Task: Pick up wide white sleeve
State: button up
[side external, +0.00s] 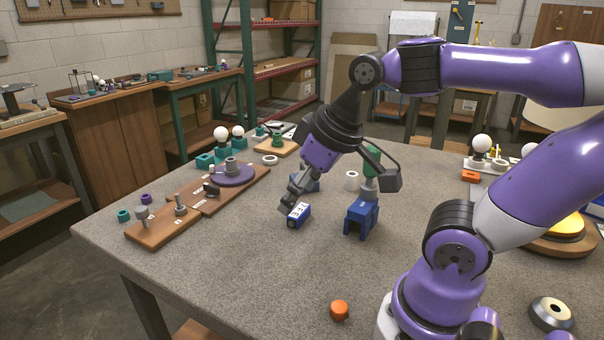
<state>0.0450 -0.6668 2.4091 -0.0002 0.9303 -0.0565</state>
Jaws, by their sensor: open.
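A short white cylinder (351,180) stands upright on the table, behind and to the right of my gripper. It looks like the white sleeve, though flatter white rings are also in view. My gripper (294,196) points down and left over the middle of the table. It is open, and I see nothing held between its fingers. Its fingertips are close to a small blue block with a white label (299,214); I cannot tell whether they touch it. The white cylinder stands apart from the fingers.
A blue stand (361,217) holds a grey and green part right of my gripper. A wooden board (158,228) carries grey parts and a purple disc (233,174). A white ring (270,160) lies behind. An orange part (339,310) sits in front; the front left table is clear.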

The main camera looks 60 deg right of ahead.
jog(key=w+d+r+g+h, duration=0.1)
jog(key=w+d+r+g, duration=0.15)
jog(key=w+d, duration=0.55)
jog(key=n+g+y, duration=0.1)
jog(key=n+g, duration=0.1)
jog(key=g, duration=0.1)
send_over(353, 174)
jog(key=w, duration=0.1)
jog(key=f, duration=1.1)
jog(key=shift+a+f, duration=0.1)
jog(key=shift+a, duration=0.25)
jog(key=f, duration=0.5)
jog(key=s+d+f, duration=0.1)
jog(key=f, duration=0.1)
jog(key=shift+f, duration=0.25)
jog(key=shift+w+f, duration=0.1)
jog(key=shift+f, duration=0.4)
jog(key=c, duration=1.2)
